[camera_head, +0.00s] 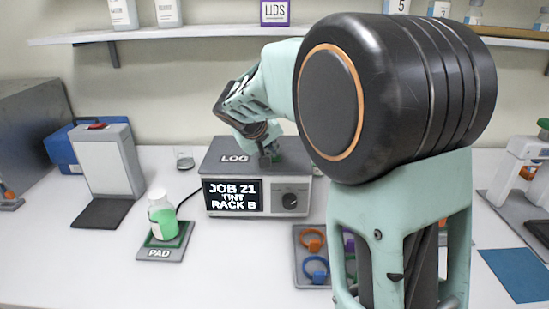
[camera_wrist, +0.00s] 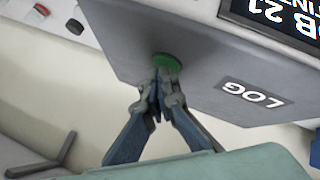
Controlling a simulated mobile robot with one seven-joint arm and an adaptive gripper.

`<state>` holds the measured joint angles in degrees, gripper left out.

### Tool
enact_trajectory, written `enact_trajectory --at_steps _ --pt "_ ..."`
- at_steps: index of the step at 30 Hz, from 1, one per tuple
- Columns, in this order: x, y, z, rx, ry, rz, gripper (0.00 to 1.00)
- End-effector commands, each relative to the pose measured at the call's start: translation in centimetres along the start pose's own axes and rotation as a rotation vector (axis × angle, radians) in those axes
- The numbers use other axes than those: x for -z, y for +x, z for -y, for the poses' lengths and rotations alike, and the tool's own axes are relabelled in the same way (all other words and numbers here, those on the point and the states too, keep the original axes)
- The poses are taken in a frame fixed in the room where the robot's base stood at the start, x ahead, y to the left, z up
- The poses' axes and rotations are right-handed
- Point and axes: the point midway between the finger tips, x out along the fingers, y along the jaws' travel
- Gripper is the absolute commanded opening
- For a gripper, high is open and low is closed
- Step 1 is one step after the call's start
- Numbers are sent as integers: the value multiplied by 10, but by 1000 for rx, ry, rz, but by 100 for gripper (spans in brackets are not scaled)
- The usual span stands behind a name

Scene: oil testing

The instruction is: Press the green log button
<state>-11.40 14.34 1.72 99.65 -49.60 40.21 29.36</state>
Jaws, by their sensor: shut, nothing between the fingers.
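The green log button (camera_wrist: 167,62) sits on the grey top of the log box (camera_wrist: 200,75), near the LOG label. In the head view the grey-and-white log box (camera_head: 222,168) stands at mid-bench, and its screen reads JOB 21, TINT, RACK B. My gripper (camera_wrist: 160,80) is shut and empty, its fingertips at the button's edge in the wrist view. I cannot tell whether they touch it. In the head view my gripper (camera_head: 268,160) points down over the box top and mostly covers the button.
A bottle of green liquid (camera_head: 162,217) stands on the PAD plate (camera_head: 160,254) to the left. A tray (camera_head: 303,277) with colored rings lies in front, right of the box. A panel stand (camera_head: 105,165) is at left. A shelf (camera_head: 200,32) runs along the wall above.

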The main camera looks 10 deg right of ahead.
Motion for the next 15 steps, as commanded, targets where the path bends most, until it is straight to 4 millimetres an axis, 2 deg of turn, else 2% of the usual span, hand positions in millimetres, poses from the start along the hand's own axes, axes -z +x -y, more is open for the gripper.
enact_trajectory --at_steps 15 --pt "1 -2 -2 0 0 2 0"
